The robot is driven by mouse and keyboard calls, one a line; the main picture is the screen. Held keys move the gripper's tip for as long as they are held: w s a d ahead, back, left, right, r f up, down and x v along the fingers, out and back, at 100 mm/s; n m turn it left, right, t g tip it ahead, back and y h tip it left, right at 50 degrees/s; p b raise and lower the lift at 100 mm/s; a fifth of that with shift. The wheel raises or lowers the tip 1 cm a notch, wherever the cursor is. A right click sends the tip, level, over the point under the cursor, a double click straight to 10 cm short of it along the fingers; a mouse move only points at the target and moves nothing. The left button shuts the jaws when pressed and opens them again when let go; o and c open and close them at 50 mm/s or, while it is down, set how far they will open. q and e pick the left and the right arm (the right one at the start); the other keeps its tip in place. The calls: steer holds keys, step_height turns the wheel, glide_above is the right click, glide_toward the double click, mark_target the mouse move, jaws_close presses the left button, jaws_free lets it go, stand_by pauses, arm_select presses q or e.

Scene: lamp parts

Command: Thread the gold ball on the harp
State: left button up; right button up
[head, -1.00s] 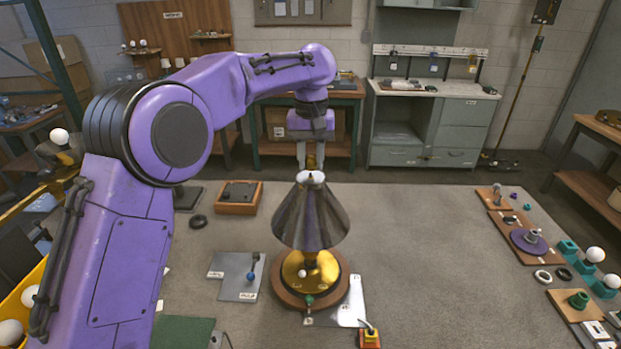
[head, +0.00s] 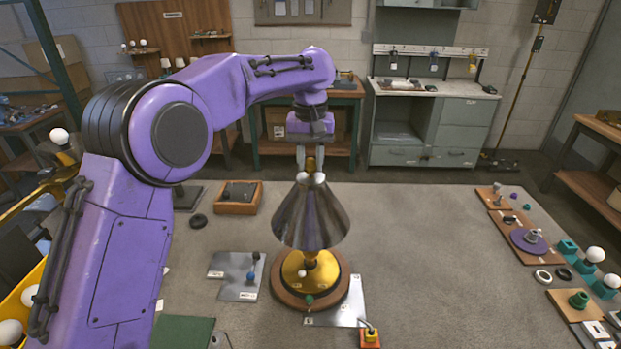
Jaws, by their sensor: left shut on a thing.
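The lamp stands upright on the table, with a shiny metal cone shade (head: 310,220) above a gold body on a round brown base (head: 340,290). The harp is hidden by the shade; I cannot make out its top stud. My left gripper (head: 311,177) points down at the top of the shade, shut on the gold ball (head: 311,164), which shows small between the fingers. The fingertips are at the shade's top opening; whether the ball touches the harp I cannot tell. My right gripper is out of view.
A grey plate with a blue knob (head: 251,276) lies left of the lamp. A yellow and red button box (head: 370,338) stands in front right. A wooden tray (head: 238,197) is behind left. Several boards and white balls line the right edge. The table between is clear.

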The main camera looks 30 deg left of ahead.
arm_select(q)
steer(key=shift+f, duration=0.85)
jaws_close()
stand_by(0.8)
steer(key=m, duration=0.4)
steer(key=shift+s+f+m, duration=0.1)
steer(key=shift+m, duration=0.2)
steer(key=shift+a+f+m, duration=0.1)
steer(key=shift+m, duration=1.1)
steer(key=shift+m, duration=0.7)
steer(key=m, duration=0.4)
steer(key=shift+a, duration=0.2)
steer(key=shift+m, duration=0.7)
